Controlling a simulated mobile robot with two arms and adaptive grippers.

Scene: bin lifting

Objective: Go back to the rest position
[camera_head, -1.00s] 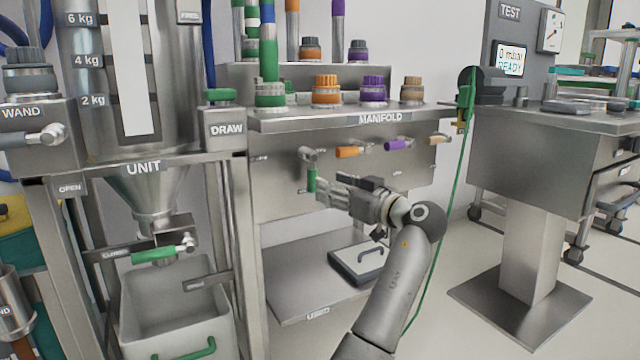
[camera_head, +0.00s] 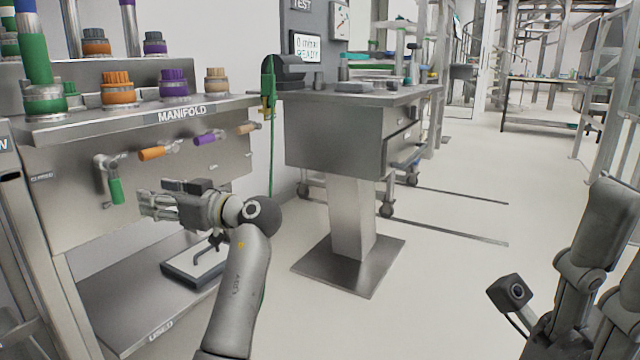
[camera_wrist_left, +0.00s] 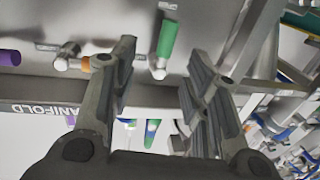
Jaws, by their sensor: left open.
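My left gripper (camera_head: 147,205) is in front of the manifold bench (camera_head: 60,215), just right of the green valve handle (camera_head: 116,191). The handle hangs downward from its metal valve. In the left wrist view the left gripper (camera_wrist_left: 160,75) has its two fingers wide apart with nothing held between them. The green handle (camera_wrist_left: 168,42) shows beyond the fingertips, apart from them. My right arm shows at the lower right of the head view; its gripper fingers do not show.
Orange (camera_head: 152,153) and purple (camera_head: 206,139) valve handles stick out from the bench front. A black-edged tray (camera_head: 190,275) lies on the lower shelf (camera_head: 125,310). The steel test stand (camera_head: 335,140) stands right of the bench. Open floor (camera_head: 450,270) lies further right.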

